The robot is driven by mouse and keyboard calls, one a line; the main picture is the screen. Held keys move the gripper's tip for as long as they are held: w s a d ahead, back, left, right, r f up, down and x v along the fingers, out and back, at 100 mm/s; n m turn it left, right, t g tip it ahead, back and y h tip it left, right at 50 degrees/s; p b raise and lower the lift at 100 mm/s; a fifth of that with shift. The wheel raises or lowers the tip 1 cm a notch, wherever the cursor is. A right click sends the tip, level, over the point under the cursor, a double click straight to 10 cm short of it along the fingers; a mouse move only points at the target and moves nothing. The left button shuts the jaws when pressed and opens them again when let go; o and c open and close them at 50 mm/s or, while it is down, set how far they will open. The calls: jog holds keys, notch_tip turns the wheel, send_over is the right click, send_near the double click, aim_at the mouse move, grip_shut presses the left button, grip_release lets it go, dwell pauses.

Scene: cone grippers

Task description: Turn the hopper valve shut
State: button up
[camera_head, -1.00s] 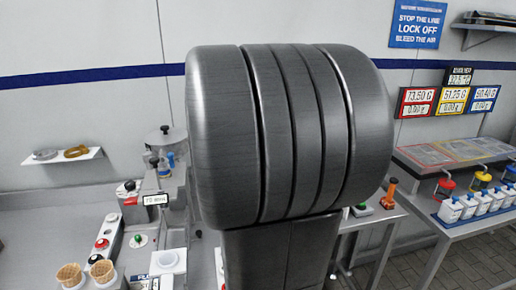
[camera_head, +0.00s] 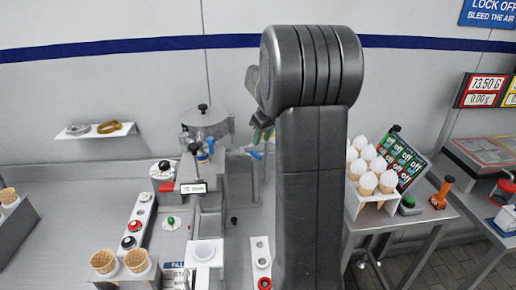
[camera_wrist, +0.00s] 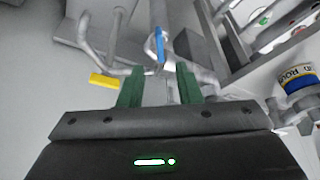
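The steel hopper (camera_head: 205,122) with a black-knobbed lid stands on the machine left of my arm in the head view. A small blue handle (camera_head: 209,146) shows at its lower front. Another blue lever (camera_head: 256,155) sticks out beside my arm. In the wrist view a blue lever (camera_wrist: 160,47) on a grey pipe lies just beyond my fingertips, and a yellow handle (camera_wrist: 103,80) lies to their left. I cannot tell which one is the hopper valve. My gripper (camera_wrist: 159,84) has green fingers, apart, with nothing clearly held. In the head view it is mostly hidden behind my arm.
Grey pipes crowd the space around my fingers. Waffle cones (camera_head: 104,262) stand at the front left. A rack of white-topped cones (camera_head: 368,172) stands right of my arm. A wall shelf (camera_head: 95,131) holds two rings. The counter at left is partly clear.

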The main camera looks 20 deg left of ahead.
aim_at(256, 153)
jog(key=p+x, duration=0.1)
jog(key=x, duration=0.6)
grip_shut()
